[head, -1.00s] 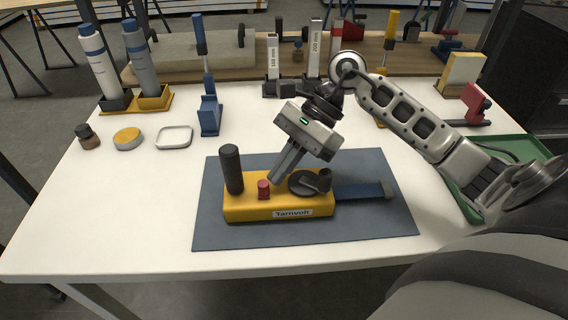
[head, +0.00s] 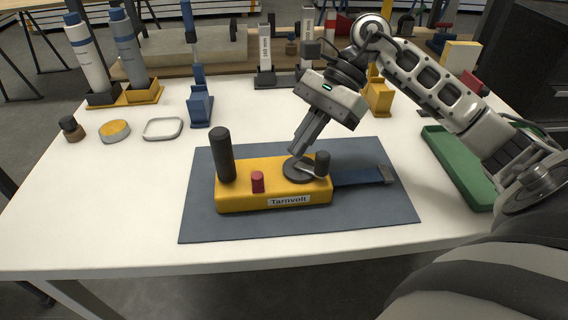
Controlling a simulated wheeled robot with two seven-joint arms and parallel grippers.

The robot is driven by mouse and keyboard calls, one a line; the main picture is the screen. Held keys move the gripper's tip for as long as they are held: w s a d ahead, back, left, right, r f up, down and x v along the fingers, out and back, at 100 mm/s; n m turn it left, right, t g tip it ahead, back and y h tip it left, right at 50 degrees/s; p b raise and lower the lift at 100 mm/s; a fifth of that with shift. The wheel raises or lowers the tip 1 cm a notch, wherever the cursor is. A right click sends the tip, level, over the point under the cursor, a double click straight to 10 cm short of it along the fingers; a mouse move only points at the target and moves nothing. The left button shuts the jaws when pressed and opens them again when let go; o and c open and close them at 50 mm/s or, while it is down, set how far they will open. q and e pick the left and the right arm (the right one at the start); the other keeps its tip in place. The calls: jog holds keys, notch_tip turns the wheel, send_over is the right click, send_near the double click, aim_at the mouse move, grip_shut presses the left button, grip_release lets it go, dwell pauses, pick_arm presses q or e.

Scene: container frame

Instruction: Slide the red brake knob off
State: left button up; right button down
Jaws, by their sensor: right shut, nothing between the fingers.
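The red brake knob (head: 257,182) is a small short red cylinder standing on the front top of the yellow box (head: 236,198) labelled "Tarnvolt". A tall black cylindrical handle (head: 222,155) stands at the box's left. A dark round disc (head: 300,172) with a small black crank knob (head: 322,162) is at its right. My right gripper (head: 293,152) comes down from the upper right. Its fingers are together and empty, with the tips just behind and over the disc, apart from the red knob. My left gripper is not in the picture.
The box lies on a grey-blue mat (head: 385,218), with a blue bar (head: 360,176) at its right. A green tray (head: 455,165) is at the right table edge. Jars, a small white dish (head: 163,129) and holders stand behind. The white table's left front is clear.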

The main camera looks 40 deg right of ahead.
jog(key=v, duration=0.7)
jog(key=shift+r, duration=0.3)
jog(key=shift+d, duration=0.15)
